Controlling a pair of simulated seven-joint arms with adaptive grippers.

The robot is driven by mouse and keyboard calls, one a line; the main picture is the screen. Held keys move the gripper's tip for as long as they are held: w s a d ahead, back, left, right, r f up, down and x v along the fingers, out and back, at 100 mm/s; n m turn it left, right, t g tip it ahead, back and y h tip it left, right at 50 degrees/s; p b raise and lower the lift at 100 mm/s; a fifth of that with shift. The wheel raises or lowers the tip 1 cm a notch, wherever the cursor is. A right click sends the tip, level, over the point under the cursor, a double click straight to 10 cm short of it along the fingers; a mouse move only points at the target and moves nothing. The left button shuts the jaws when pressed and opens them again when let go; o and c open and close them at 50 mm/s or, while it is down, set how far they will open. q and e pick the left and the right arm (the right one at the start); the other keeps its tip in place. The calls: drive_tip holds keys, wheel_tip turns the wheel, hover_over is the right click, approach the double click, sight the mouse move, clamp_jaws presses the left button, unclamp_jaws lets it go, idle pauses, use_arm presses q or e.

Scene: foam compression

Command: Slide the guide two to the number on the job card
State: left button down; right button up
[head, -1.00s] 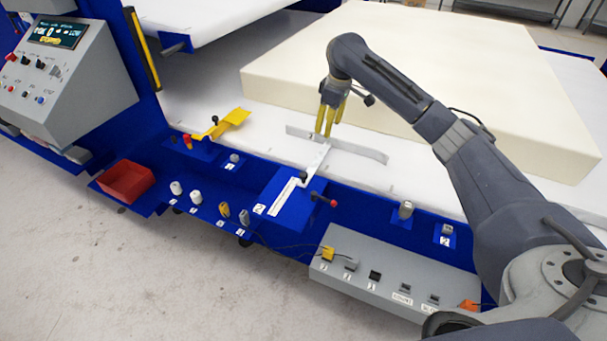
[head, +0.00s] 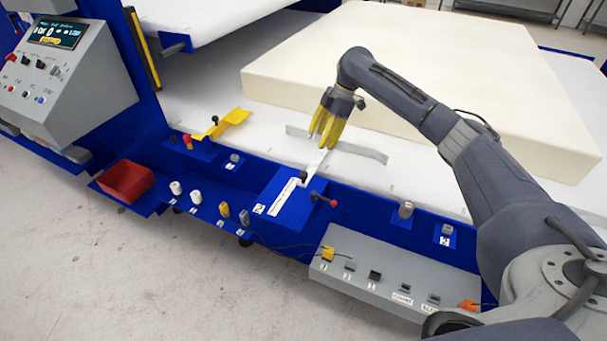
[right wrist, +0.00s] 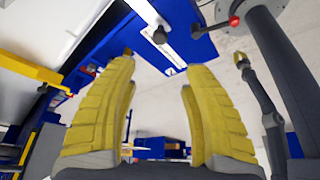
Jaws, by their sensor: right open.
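Guide two is a pale grey fence (head: 365,153) lying across the white table edge in front of the foam block (head: 420,75). Its arm runs down to a blue base (head: 290,211) with a "2" label, a white scale strip (head: 284,196) and a black knob (head: 303,175). A red-tipped lever (head: 333,203) sticks out on the right of the base. My right gripper (head: 321,140), with yellow fingers, is open and empty above the guide's arm. In the right wrist view the black knob (right wrist: 160,36) shows beyond the spread fingers. No job card is readable.
A yellow guide (head: 230,122) stands to the left. A red bin (head: 125,181), several small knobs and a grey switch box (head: 390,280) line the front edge. A control panel (head: 62,62) stands at far left; its screen is too small to read surely.

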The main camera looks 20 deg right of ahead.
sight(303, 174)
drive_tip(key=x, duration=1.5)
drive_tip(key=shift+f, duration=0.25)
drive_tip(key=shift+c, duration=0.4)
clamp_jaws()
